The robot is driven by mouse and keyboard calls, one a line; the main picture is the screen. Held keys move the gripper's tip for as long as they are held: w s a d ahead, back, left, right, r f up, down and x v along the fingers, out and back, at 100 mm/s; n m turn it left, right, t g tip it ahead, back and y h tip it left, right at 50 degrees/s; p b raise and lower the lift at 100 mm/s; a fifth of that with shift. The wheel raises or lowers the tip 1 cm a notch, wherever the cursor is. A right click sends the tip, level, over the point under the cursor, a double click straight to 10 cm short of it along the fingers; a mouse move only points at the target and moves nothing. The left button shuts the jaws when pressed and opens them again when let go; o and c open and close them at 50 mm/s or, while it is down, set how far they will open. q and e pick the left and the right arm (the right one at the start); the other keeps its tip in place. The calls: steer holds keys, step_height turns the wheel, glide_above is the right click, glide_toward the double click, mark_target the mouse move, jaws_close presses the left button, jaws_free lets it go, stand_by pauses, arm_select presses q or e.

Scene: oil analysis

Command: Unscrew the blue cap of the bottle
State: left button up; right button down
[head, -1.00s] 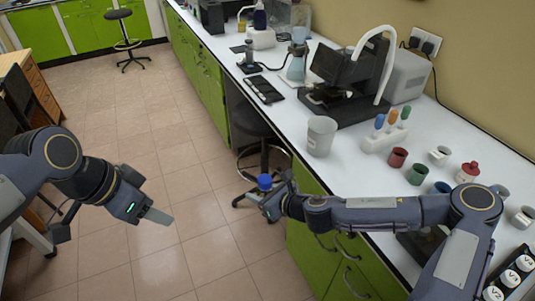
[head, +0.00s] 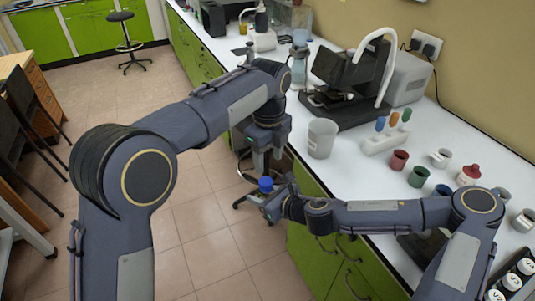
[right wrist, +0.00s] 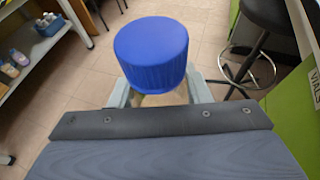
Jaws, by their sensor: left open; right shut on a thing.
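The bottle's blue cap (head: 265,184) shows just beyond my right gripper in the head view. In the right wrist view the ribbed blue cap (right wrist: 151,54) faces up between the two fingers. My right gripper (head: 272,203) is shut on the bottle below the cap, over the floor beside the bench. The bottle's body is mostly hidden; a small part shows under the cap. My left gripper (head: 266,165) is open and points down just above the cap, apart from it as far as I can tell.
The white bench (head: 350,165) runs along the right. It carries a grey beaker (head: 321,138), a rack of coloured-top tubes (head: 385,138), several small cups and a black instrument (head: 345,85). A stool stands behind the grippers. Tiled floor lies open on the left.

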mark_target(269, 180)
arm_select(q)
step_height(269, 180, down, 7)
steer(key=shift+f, duration=0.2)
stand_by(0.3)
steer(key=c, duration=1)
steer(key=n, duration=0.6)
steer(key=shift+w+d+r, duration=0.1)
steer(key=shift+w, duration=0.1)
steer(key=n, duration=0.4)
steer(key=shift+w, duration=0.15)
steer(key=o, duration=1.1)
